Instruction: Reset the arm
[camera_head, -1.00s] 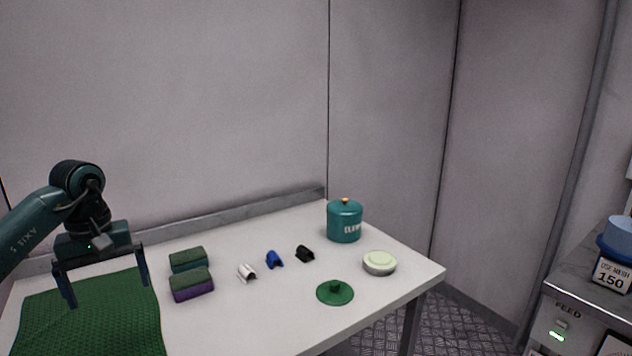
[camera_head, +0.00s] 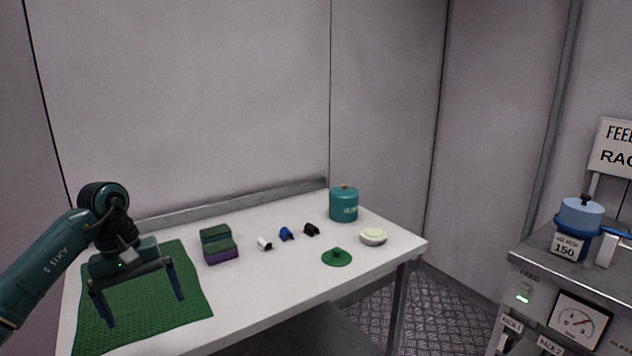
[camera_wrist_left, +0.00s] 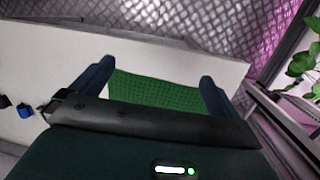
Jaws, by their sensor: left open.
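My left gripper (camera_head: 146,311) is open and empty, with its two fingers spread wide. In the head view it hangs in front of and above the green mat (camera_head: 188,262) on the left part of the white table (camera_head: 290,283). In the left wrist view the two fingers (camera_wrist_left: 155,78) stand on either side of the green mat (camera_wrist_left: 157,92), with nothing between them. My right gripper is not in any view.
On the table are two stacked-looking sponges (camera_head: 221,254), white (camera_head: 264,244), blue (camera_head: 286,234) and black (camera_head: 311,230) clips, a teal canister (camera_head: 343,206), a green lid (camera_head: 336,257) and a pale round dish (camera_head: 373,237). A metal cabinet (camera_head: 535,262) with a blue pot (camera_head: 580,218) stands right.

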